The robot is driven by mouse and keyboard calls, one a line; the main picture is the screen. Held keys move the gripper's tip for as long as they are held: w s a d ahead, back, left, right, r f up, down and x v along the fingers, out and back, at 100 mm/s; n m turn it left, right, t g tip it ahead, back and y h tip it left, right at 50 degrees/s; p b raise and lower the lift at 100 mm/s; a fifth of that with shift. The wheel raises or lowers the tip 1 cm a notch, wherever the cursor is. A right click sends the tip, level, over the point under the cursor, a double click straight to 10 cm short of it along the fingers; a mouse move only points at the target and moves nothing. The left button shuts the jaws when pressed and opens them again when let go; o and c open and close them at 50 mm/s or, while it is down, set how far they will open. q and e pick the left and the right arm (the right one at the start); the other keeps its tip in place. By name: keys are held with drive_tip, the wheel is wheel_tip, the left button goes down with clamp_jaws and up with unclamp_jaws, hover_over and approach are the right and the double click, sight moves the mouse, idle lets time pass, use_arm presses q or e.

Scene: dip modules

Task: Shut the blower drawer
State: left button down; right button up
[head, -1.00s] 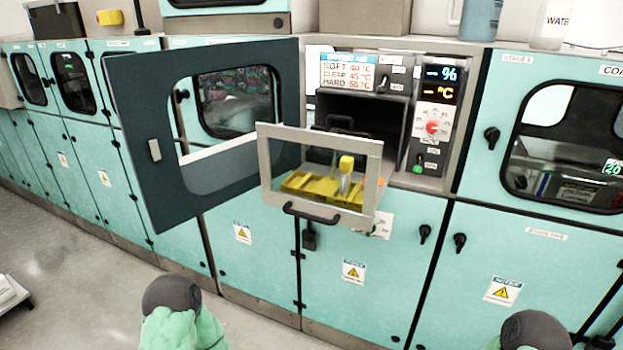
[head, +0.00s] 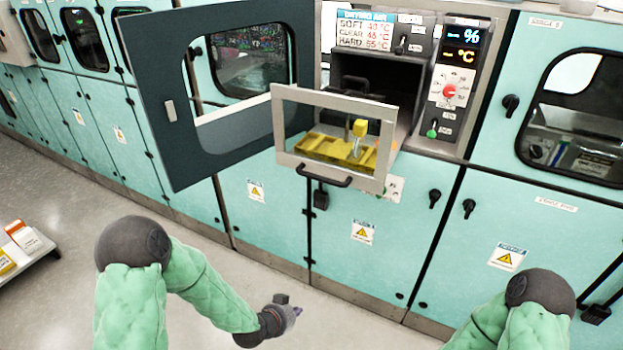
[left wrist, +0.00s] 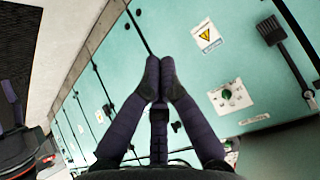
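The blower drawer (head: 336,97) is pulled out of the machine bay in the head view. It has a pale frame, a clear window and a dark bar handle (head: 323,176) at its lower edge. A yellow tray with a yellow-topped part (head: 361,128) shows inside it. My left gripper (head: 293,309) is low in front of the cabinets, below the drawer and apart from it. In the left wrist view its fingers (left wrist: 160,75) meet at the tips with nothing between them. My right arm shows at the lower right, but its gripper is out of view.
A large dark windowed door (head: 158,150) stands open to the left of the drawer. A control panel (head: 458,80) with displays and a red knob is on the right. Teal cabinets with latches run along both sides. The floor in front is clear, with a low white shelf (head: 28,248) at left.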

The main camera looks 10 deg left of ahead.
use_arm(q)
drive_tip(key=w+a+r+m+t+p, duration=0.1)
drive_tip(key=w+r+m+t, duration=0.3)
drive_tip(key=r, duration=0.6)
drive_tip(key=w+a+r+m+t+h+p, duration=0.15)
drive_tip(key=r+m, duration=0.35)
drive_tip(key=r, duration=0.6)
drive_tip(key=w+a+r+m+t+p, duration=0.15)
drive_tip(key=r+m+t, duration=0.3)
drive_tip(key=r, duration=0.55)
drive_tip(key=f+b+x, duration=0.1)
drive_tip(key=b+x, duration=0.2)
drive_tip(key=x, duration=1.1)
drive_tip(key=shift+w+d+r+g, duration=0.15)
drive_tip(key=shift+w+d+g, duration=0.2)
drive_tip(key=shift+d, duration=0.15)
use_arm(e)
drive_tip(key=shift+r, duration=0.75)
